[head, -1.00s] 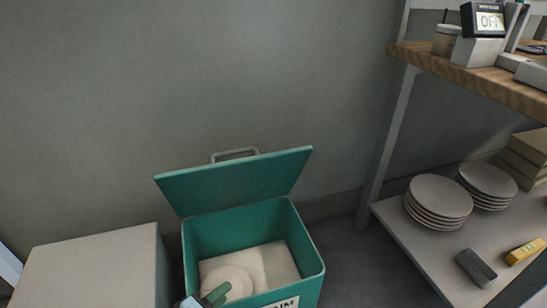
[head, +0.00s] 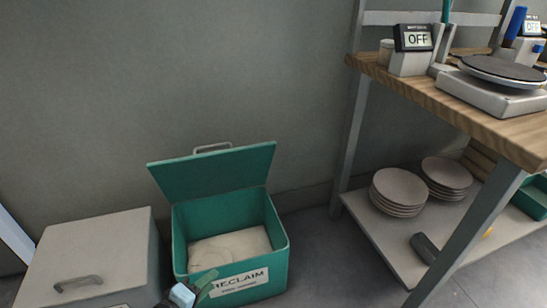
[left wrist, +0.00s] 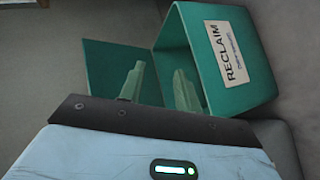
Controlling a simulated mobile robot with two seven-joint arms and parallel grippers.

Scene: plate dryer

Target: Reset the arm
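My left gripper (head: 207,279) shows at the bottom of the head view, in front of the green reclaim bin (head: 184,241). In the left wrist view its two green fingers (left wrist: 158,83) stand apart with nothing between them. The bin, with its labelled front, lies beyond the fingertips in the left wrist view (left wrist: 245,85). Its lid (head: 215,172) stands open, tilted back. Pale material (head: 230,247) with a faint round shape lies inside it. My right gripper is in neither current view.
A grey lidded box (head: 105,240) stands left of the bin. Some floor shows between bin and bench.

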